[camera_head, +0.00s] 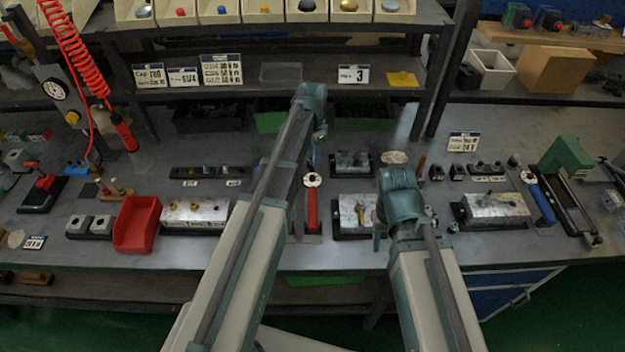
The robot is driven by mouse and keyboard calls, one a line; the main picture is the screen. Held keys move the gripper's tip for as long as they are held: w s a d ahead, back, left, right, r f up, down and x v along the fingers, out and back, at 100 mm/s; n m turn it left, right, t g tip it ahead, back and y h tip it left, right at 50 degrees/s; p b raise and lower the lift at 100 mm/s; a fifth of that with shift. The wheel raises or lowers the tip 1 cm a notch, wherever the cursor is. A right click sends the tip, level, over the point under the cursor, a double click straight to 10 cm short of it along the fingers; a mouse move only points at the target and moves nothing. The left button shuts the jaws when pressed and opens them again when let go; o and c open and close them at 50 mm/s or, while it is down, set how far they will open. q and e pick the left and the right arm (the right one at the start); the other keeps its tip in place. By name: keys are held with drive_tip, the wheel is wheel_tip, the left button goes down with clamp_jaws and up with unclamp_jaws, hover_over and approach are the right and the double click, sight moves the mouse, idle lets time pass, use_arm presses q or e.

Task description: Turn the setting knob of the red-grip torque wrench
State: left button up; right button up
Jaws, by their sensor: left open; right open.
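The red-grip torque wrench (311,208) lies on the grey bench near the middle, its pale round head pointing away from me and its red grip towards me. The setting knob is too small to make out. My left gripper (316,154) is open and hangs just beyond the wrench's head; my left arm passes close along the wrench's left side. Whether it touches the wrench cannot be told. My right gripper (378,238) is open, right of the wrench beside a metal valve block, and mostly hidden by its own wrist.
A valve block (350,213) sits right of the wrench, and another (196,213) is on the left beside a red bin (137,224). A blue-grip wrench (542,204) and a green-topped device (563,157) are at the right. A shelf post (432,100) stands behind.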

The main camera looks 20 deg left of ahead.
sight(312, 177)
use_arm(q)
wheel_tip(312, 177, down, 8)
drive_tip(key=b, duration=0.7)
drive_tip(key=shift+f, duration=0.2)
drive_tip(key=shift+r, duration=0.1)
clamp_jaws()
